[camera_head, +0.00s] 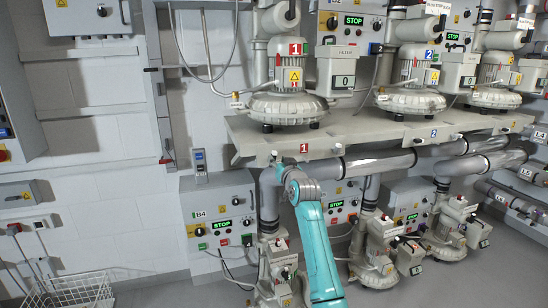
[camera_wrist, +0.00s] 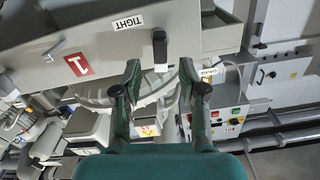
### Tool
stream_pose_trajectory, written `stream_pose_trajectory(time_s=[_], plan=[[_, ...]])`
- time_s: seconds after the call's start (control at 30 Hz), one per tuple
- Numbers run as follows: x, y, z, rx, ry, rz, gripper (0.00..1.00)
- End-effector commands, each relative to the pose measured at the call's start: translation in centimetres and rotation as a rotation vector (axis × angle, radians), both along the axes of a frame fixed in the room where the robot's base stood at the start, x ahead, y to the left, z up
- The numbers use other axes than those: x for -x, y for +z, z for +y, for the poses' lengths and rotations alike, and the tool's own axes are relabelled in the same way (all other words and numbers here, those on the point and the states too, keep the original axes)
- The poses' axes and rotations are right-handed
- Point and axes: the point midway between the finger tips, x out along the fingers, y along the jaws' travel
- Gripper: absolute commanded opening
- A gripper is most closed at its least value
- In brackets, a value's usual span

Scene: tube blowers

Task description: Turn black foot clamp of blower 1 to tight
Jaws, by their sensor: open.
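Blower 1 (camera_head: 287,88) stands on a grey shelf marked with a red 1. In the wrist view, a black foot clamp (camera_wrist: 160,45) with a pale lower end sits at the shelf edge, beside a white TIGHT label (camera_wrist: 128,23). The red 1 plate (camera_wrist: 78,65) is to its left. My gripper (camera_wrist: 160,72) is open, its two dark fingers spread to either side of the clamp's line. Their tips are just below the black part; contact cannot be told. In the head view my gripper (camera_head: 278,162) is at the shelf's front edge, largely hidden by my arm.
The shelf (camera_head: 375,132) continues right past blower 2 (camera_head: 412,80). Large grey pipes (camera_head: 385,162) run under it, right of my arm. Control box B4 (camera_head: 217,215) is on the wall at lower left. A wire basket (camera_head: 80,292) stands at bottom left.

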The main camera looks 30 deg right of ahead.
Motion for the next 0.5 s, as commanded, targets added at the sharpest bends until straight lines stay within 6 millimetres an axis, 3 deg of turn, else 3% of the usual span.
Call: stream_pose_trajectory(time_s=[0.2, 0.5], plan=[[-3.0, 0.1, -0.8, 0.001, 0.000, 0.000, 0.42], [-4.9, 0.0, -1.4, 0.000, 0.000, 0.000, 0.42]])
